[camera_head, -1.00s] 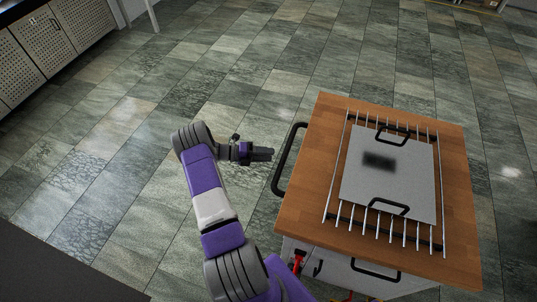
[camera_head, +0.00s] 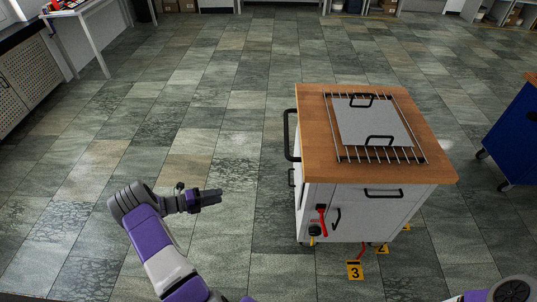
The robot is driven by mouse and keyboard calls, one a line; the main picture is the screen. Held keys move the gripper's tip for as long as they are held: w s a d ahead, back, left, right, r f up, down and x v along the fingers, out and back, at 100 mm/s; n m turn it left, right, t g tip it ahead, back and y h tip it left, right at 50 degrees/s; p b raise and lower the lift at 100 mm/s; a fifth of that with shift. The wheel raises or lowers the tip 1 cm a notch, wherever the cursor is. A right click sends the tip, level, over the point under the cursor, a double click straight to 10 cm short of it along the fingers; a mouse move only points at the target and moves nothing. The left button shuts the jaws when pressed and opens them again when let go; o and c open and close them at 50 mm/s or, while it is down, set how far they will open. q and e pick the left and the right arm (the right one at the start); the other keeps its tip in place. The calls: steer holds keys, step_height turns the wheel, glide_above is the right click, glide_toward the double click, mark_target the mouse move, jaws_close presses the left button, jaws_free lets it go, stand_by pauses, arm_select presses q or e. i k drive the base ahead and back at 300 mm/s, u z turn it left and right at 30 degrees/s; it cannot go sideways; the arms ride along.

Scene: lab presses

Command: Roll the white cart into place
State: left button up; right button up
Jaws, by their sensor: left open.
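The white cart (camera_head: 345,213) stands right of the middle in the head view, with a wooden top (camera_head: 310,125). A black handle (camera_head: 289,135) sticks out from its left side. A metal rack (camera_head: 345,155) and a grey plate (camera_head: 372,122) with two black handles lie on top. My left gripper (camera_head: 212,197) is open and empty, over the floor to the left of the cart and apart from its handle. A part of my right arm (camera_head: 513,290) shows at the bottom right; its gripper is out of view.
Yellow number markers (camera_head: 355,270) stand on the floor by the cart's near side. A blue cabinet (camera_head: 520,135) on wheels is at the right edge. A perforated cabinet (camera_head: 25,85) and a white table (camera_head: 95,35) are at the left. The tiled floor left of the cart is clear.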

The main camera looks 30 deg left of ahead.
mark_target(321, 172)
steer(key=k, duration=0.35)
steer(key=u, duration=0.95)
steer(key=i, duration=1.1)
steer(key=z, duration=0.9)
steer(key=i, duration=0.55)
steer(key=z, duration=0.05)
